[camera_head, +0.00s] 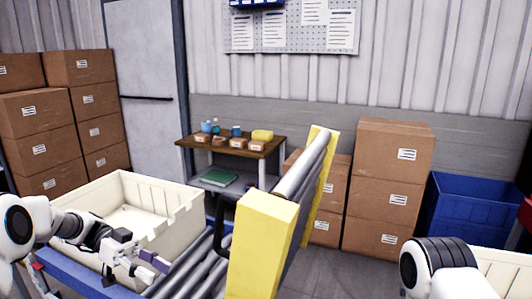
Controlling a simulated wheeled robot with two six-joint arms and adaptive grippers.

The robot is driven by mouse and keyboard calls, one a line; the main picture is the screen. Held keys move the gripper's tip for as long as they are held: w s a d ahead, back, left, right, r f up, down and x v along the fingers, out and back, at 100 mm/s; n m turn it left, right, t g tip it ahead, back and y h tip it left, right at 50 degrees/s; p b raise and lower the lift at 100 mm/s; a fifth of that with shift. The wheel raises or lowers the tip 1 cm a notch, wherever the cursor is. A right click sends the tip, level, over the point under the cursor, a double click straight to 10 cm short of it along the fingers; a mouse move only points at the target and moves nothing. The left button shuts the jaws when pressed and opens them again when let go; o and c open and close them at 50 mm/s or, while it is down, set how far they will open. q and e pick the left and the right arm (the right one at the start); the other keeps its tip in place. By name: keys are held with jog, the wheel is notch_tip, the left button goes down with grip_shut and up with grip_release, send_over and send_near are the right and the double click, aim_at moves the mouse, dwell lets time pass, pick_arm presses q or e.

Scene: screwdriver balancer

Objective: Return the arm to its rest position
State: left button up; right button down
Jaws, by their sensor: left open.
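My left arm comes in from the left edge and reaches over the front of the cream crate (190,222). My left gripper (148,267) is open, between the crate's front side and the rollers; I see nothing held in it. A small grey-purple piece shows at its tip, and I cannot tell whether it is part of the finger. Part of my right arm shows at the bottom right, but its gripper is out of the picture. No screwdriver can be made out.
A roller conveyor (190,272) with a blue rail runs under the crate. A yellow-ended barrier (262,245) stands in the middle. Behind are a small bench (225,147), stacked cartons (385,190) and a blue bin (465,210). Another cream crate (505,270) is at right.

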pick_arm(q)
jog(key=s+d+f+n+g+y, duration=0.1)
jog(key=s+d+f+n+y, duration=0.25)
jog(key=s+f, duration=0.75)
jog(key=s+d+f+n+g+y, duration=0.3)
jog(key=s+f, duration=0.5)
jog(key=f, duration=0.6)
jog(key=s+a+f+n+t+y, duration=0.2)
jog(key=s+a+f+n+y, duration=0.15)
jog(key=s, duration=0.55)
jog(key=s+a+f+n+t+y, duration=0.2)
jog(key=s+a+f+y, duration=0.25)
jog(key=s, duration=0.55)
jog(key=w+f+n+t, duration=0.1)
jog(key=w+n+t, duration=0.5)
jog(key=w+n, duration=0.1)
jog(key=shift+w+d+f, duration=0.15)
jog(key=shift+w, duration=0.15)
